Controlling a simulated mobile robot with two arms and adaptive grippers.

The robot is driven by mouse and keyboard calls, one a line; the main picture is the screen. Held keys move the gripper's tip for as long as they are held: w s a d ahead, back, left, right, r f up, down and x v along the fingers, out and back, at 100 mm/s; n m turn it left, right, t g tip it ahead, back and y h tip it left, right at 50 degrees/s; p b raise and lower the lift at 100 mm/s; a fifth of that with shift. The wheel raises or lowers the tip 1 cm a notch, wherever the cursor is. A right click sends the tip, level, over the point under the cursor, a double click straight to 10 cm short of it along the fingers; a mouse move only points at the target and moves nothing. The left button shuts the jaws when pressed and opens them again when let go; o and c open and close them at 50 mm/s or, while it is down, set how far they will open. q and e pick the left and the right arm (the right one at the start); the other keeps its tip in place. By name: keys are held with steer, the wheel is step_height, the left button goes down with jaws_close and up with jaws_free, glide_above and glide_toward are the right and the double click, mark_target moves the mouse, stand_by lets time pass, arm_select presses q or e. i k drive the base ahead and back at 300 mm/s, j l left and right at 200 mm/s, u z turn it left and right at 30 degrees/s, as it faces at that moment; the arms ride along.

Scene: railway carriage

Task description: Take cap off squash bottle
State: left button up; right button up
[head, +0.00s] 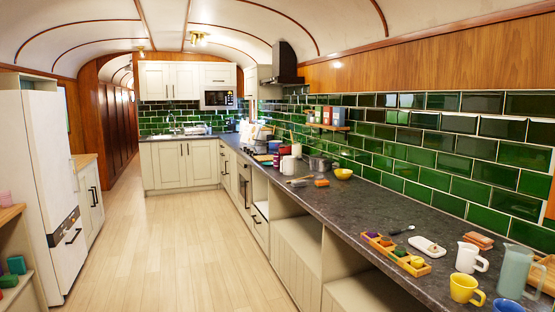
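I cannot make out a squash bottle or its cap for certain. Several small items, some red and dark, crowd the far part of the counter (345,195), too small to tell apart. A tall pale green-grey jug (517,270) stands at the near right end of the counter. Neither of my grippers is in view.
A wooden tray (405,262) with small coloured items, a white jug (471,257), a yellow mug (465,289) and a white dish (427,246) stand on the near counter. A yellow bowl (343,174) is farther back. A white fridge (55,180) is at left. The wooden floor (185,250) is clear.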

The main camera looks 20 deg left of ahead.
mark_target(276, 154)
steer(key=i+j+u, duration=0.3)
steer(key=i, duration=0.25)
steer(key=i+j+u, duration=0.3)
steer(key=i, duration=0.3)
steer(key=i+u, duration=0.35)
steer(key=i, duration=2.2)
steer(key=i+z, duration=0.25)
steer(key=i, duration=0.3)
steer(key=i+j+z, duration=0.25)
steer(key=i, duration=0.25)
steer(key=i+j+z, duration=0.25)
steer(key=i, duration=0.3)
